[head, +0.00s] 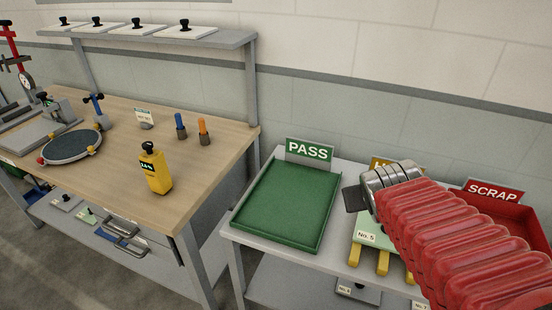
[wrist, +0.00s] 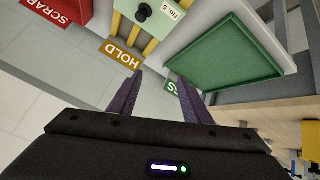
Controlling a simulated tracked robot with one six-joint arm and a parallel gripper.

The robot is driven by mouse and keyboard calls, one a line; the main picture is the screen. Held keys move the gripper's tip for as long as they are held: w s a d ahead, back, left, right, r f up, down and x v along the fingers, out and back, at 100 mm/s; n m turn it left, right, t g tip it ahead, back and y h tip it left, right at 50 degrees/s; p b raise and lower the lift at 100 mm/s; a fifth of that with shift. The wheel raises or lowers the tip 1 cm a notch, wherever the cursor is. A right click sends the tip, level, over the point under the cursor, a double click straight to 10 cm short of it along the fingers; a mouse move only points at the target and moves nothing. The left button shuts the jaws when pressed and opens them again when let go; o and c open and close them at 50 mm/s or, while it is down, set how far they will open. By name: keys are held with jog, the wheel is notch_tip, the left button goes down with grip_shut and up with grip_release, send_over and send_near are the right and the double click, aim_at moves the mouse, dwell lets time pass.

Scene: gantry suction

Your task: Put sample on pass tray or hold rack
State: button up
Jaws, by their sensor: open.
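The sample is a pale green plate (head: 369,227) labelled No. 5, with a black knob (wrist: 143,12) on top. It lies across the yellow bars of the hold rack (head: 382,262), behind the yellow HOLD sign (wrist: 121,53) in the wrist view. The green pass tray (head: 287,208) stands left of it in the head view and is empty; it also shows in the wrist view (wrist: 232,80). My gripper (wrist: 160,85) is open and empty, apart from the plate and its knob. In the head view my red arm hides much of the rack and plate.
A red scrap bin (head: 520,222) stands at the right. The wooden bench (head: 100,165) at left holds a yellow bottle (head: 155,170), a round dark plate (head: 72,146) and blue and orange items. A shelf above carries several knobbed plates. More plates lie below.

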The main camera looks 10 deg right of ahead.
jog(key=s+a+g+y, duration=0.1)
jog(key=s+a+y, duration=0.1)
jog(key=s+a, duration=0.3)
jog(key=s+a+n+g+y, duration=0.1)
jog(key=s+a, duration=0.4)
jog(key=a, duration=0.6)
jog(key=shift+a+r+y, duration=0.3)
jog(key=shift+r+y, duration=0.05)
jog(key=shift+y, duration=0.35)
jog(key=shift+c, duration=0.5)
